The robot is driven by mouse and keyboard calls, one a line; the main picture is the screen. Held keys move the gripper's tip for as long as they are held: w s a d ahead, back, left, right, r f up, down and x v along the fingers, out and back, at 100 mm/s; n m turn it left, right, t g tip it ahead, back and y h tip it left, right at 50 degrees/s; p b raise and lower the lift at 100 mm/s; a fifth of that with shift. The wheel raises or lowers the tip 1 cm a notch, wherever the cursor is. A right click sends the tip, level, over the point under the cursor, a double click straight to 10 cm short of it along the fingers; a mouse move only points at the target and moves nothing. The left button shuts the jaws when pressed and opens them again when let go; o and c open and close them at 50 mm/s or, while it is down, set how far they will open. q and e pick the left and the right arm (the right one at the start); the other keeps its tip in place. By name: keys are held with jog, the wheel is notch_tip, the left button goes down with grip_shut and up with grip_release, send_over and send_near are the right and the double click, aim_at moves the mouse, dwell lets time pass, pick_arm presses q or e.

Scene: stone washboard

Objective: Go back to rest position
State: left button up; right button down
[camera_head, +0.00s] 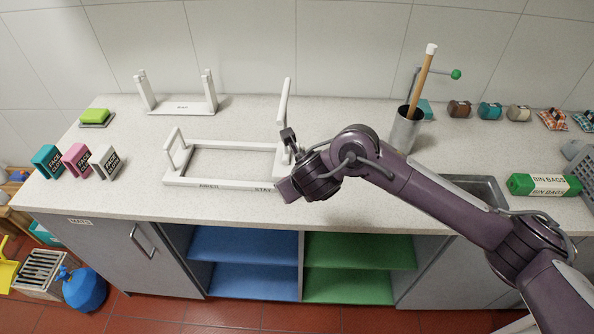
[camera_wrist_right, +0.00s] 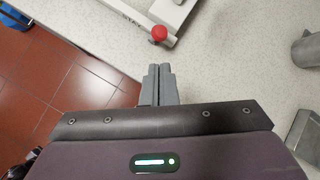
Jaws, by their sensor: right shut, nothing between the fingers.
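My right gripper shows in the wrist view (camera_wrist_right: 160,70) with its two grey fingers together and nothing between them. It is over the pale worktop, close to a white frame (camera_wrist_right: 125,12) with a red knob (camera_wrist_right: 159,34), and I see no contact. In the head view my right arm reaches in from the right. Its hand covers the front right corner of the white rack (camera_head: 222,184) lettered PAPER STAY. My left gripper is in neither view.
A second white rack (camera_head: 182,107) stands at the back left. A metal pot (camera_head: 404,130) with a wooden-handled tool is behind my right arm. Face cloth packs (camera_head: 77,160) stand at the left, green bin bags (camera_head: 545,185) lie at the right. A sink (camera_head: 470,187) lies partly under my forearm.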

jog(key=s+a+r+m+y, duration=0.2)
jog(key=s+m, duration=0.6)
jog(key=m, duration=1)
jog(key=s+d+f+m+g+h, duration=0.1)
jog(key=s+d+f+m, duration=0.1)
jog(key=s+d+m, duration=0.45)
jog(key=s+d+f+m+g+h, duration=0.2)
jog(key=s+d+f+m, duration=0.15)
jog(key=d+m, duration=0.65)
jog(key=s+d+f+m+g+h, duration=0.1)
jog(key=s+d+f+m, duration=0.1)
jog(key=s+d+m, duration=0.45)
notch_tip(320, 180, down, 33)
jog(key=d+g+b, duration=0.1)
jog(key=b, duration=0.3)
pick_arm(q)
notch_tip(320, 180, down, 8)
jog(key=b, duration=0.4)
pick_arm(e)
jog(key=s+d+f, duration=0.1)
jog(key=s+f, duration=0.9)
jog(key=f, duration=0.1)
jog(key=s+d+f+g, duration=0.1)
jog(key=s+d+f, duration=0.1)
jog(key=s+f, duration=0.8)
jog(key=shift+d+f+h, duration=0.3)
jog(key=shift+f, duration=0.6)
